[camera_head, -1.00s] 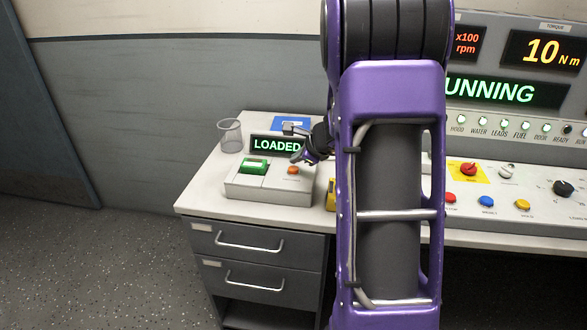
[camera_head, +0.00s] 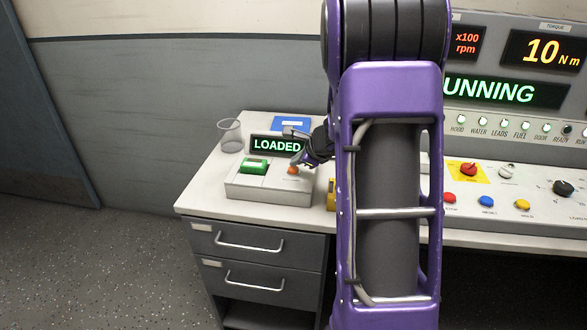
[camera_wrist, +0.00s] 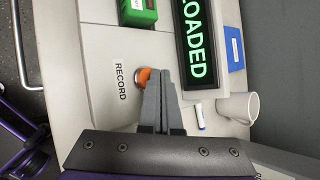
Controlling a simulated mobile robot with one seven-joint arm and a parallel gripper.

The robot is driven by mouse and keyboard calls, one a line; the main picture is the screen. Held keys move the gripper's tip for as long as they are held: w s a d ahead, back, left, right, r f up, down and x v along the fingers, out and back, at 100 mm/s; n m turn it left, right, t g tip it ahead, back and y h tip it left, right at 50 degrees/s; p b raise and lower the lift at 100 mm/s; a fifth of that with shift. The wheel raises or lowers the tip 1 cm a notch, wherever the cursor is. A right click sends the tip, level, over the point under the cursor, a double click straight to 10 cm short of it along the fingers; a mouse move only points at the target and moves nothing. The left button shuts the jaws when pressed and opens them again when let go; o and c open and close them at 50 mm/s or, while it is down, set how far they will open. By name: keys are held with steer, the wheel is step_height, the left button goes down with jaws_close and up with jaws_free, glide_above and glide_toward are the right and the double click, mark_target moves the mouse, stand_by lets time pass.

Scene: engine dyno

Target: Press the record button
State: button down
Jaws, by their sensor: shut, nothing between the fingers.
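The orange record button (camera_head: 292,170) sits on the top right of a pale grey box (camera_head: 268,196) on the bench. In the wrist view the button (camera_wrist: 142,77) lies beside the printed word RECORD, partly covered by my fingertips. My gripper (camera_wrist: 158,76) is shut and empty, its tips over the button's edge. In the head view my gripper (camera_head: 299,160) is just above and behind the button. I cannot tell whether the tips touch it. A green block (camera_head: 254,166) sits on the box's left, and a display (camera_head: 276,145) behind reads LOADED.
A marker (camera_wrist: 201,117) lies near the cup in the wrist view. A control console (camera_head: 510,170) with knobs and buttons stands right of my arm.

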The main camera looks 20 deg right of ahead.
mark_target(297, 170)
steer(key=shift+f, duration=0.45)
steer(key=shift+r, duration=0.1)
stand_by(0.4)
steer(key=shift+r+p, duration=0.6)
steer(key=shift+r, duration=0.2)
step_height(297, 170, up, 5)
steer(key=p, duration=0.4)
stand_by(0.5)
